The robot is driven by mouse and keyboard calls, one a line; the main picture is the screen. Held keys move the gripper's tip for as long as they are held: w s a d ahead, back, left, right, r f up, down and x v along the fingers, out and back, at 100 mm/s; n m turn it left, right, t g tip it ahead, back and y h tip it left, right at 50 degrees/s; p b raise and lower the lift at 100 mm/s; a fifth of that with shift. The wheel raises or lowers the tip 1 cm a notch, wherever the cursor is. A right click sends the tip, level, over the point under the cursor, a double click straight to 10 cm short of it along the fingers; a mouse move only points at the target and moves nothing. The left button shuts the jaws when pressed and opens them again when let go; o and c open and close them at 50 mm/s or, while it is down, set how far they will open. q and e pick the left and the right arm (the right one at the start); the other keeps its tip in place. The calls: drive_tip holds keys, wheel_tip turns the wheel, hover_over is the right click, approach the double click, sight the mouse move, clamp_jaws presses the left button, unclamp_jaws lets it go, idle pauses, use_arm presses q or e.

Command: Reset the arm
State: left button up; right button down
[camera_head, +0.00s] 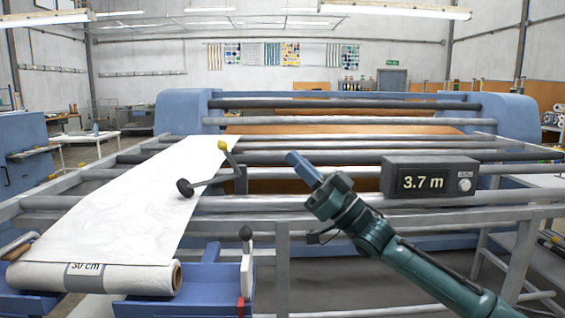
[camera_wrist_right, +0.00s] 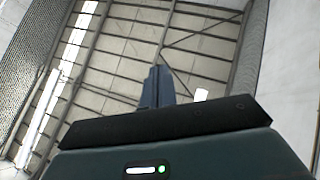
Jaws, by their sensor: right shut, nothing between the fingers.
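My right arm comes in from the lower right in the head view. Its right gripper (camera_head: 296,163) is raised in front of the press rollers, tilted up and to the left, with its blue fingers shut and empty. It stands to the right of the hand crank and left of the display box, touching neither as far as I can see. In the right wrist view the closed fingers (camera_wrist_right: 157,88) point up at the ceiling. My left gripper is not in view.
A crank (camera_head: 208,182) with a dark grip and yellow knob sits beside the white sheet (camera_head: 125,205). The sheet runs from a roll (camera_head: 95,277) marked "30 cm". A box (camera_head: 430,177) reads "3.7 m". A white lever (camera_head: 247,268) stands below the frame rail.

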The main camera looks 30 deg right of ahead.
drive_tip(key=shift+s, duration=0.1)
idle(0.5)
drive_tip(key=s+a+f+m+g+h+p, duration=0.1)
drive_tip(key=a+f+m+h, duration=0.2)
drive_tip(key=f, duration=0.7)
drive_tip(key=s+a+f+g+h, duration=0.1)
drive_tip(key=s+a+f+h, duration=0.2)
drive_tip(key=f, duration=0.7)
drive_tip(key=a+f+m+g+h+p, duration=0.1)
drive_tip(key=a+f+m+h, duration=0.3)
drive_tip(key=f, duration=0.6)
drive_tip(key=s+a+f+g+h, duration=0.1)
drive_tip(key=s+a+f+g, duration=0.2)
drive_tip(key=s+f, duration=0.6)
drive_tip(key=s+a+f+n+g+h, duration=0.1)
drive_tip(key=s+a+f+g+h, duration=0.1)
drive_tip(key=s+f, duration=0.7)
drive_tip(key=shift+s+a+f+n+g+h+p, duration=0.15)
drive_tip(key=shift+s+a+n+g+h+p, duration=0.2)
drive_tip(key=shift+s+a+g, duration=0.35)
drive_tip(key=shift+s+d, duration=0.15)
